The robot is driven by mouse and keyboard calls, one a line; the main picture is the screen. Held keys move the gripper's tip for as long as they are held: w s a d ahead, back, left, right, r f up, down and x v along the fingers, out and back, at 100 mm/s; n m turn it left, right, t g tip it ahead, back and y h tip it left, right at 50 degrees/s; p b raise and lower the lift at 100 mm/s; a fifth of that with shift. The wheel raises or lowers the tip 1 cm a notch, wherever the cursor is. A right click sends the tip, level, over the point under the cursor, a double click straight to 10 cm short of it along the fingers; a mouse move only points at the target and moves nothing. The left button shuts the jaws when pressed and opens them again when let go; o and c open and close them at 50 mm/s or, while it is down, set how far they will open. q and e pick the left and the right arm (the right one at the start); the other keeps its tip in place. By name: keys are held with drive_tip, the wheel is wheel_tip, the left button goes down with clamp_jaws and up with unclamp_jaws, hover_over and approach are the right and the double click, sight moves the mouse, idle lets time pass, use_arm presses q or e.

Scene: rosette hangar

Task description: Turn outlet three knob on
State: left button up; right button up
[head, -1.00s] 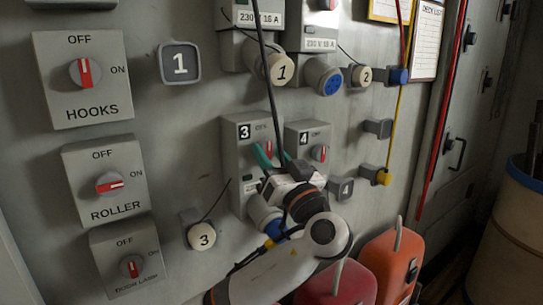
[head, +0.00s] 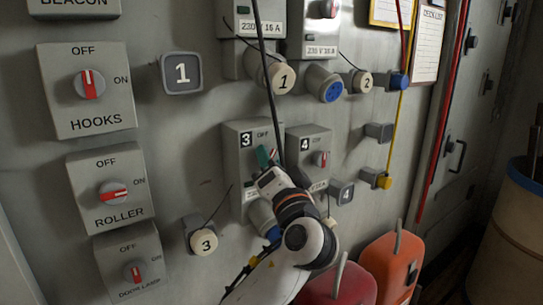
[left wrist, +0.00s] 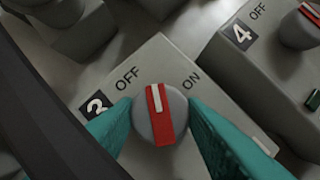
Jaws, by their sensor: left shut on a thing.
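The outlet three box (head: 240,172) is a grey box on the wall with a "3" label. Its round grey knob (left wrist: 160,122) has a red bar with a white mark. In the left wrist view, the mark points between OFF and ON, slightly nearer OFF. My left gripper (left wrist: 157,110) is shut on this knob, one teal finger on each side. In the head view my left gripper (head: 267,157) reaches the box from below, and its fingers and wrist mostly hide the knob. My right gripper is in neither view.
Outlet four box (head: 309,143) stands close on the right, with its own red knob. A dark cable (head: 268,80) hangs in front of box three. HOOKS (head: 90,90) and ROLLER (head: 110,190) switches are at left. Red and orange cans (head: 390,262) stand below.

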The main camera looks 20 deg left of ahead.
use_arm(q)
drive_tip(key=shift+s+r+m+g+h+p, duration=0.1)
drive_tip(key=shift+m+g+h+p, duration=0.45)
drive_tip(key=shift+m+p, duration=2)
drive_tip(key=shift+w+r+m+g+h+p, duration=0.2)
drive_tip(key=shift+m+h+p, duration=0.95)
drive_tip(key=shift+p, duration=2.55)
drive_tip(key=shift+s+m+g+h+p, duration=0.25)
drive_tip(key=shift+m+g+p, duration=0.2)
drive_tip(key=shift+m+p, duration=2.25)
drive_tip(key=shift+n+p, duration=0.4)
drive_tip(key=o, duration=1)
